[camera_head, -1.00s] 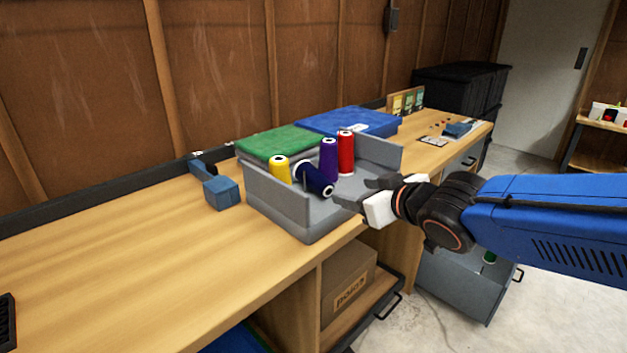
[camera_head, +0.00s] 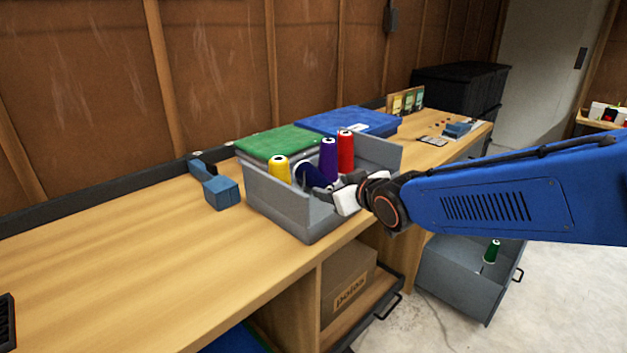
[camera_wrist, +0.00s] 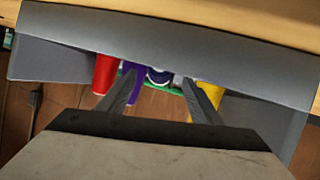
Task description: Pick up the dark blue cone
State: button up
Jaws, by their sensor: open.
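The dark blue cone (camera_head: 312,175) lies tilted on its side in the grey bin (camera_head: 290,212) on the workbench. Its lower end is partly hidden behind my gripper (camera_head: 330,190) in the head view. My gripper is over the bin's open front, close to the cone, with empty jaws. In the wrist view, the dark blue cone (camera_wrist: 158,76) shows between the two spread fingers of my gripper (camera_wrist: 160,88), partly cut off by the grey bin wall (camera_wrist: 180,55). I cannot tell whether a finger touches it.
In the bin, a yellow cone (camera_head: 279,169) stands left of the dark blue one; purple (camera_head: 328,158) and red (camera_head: 346,150) cones stand behind it to the right. Green (camera_head: 280,141) and blue (camera_head: 350,121) boxes lie behind. The bench's left (camera_head: 130,260) is mostly clear.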

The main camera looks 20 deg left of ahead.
aim_at(325, 183)
jog(key=shift+x, duration=2.6)
jog(key=shift+c, duration=0.7)
jog(key=c, duration=1.2)
jog(key=shift+a+r, duration=0.1)
jog(key=shift+r, duration=0.1)
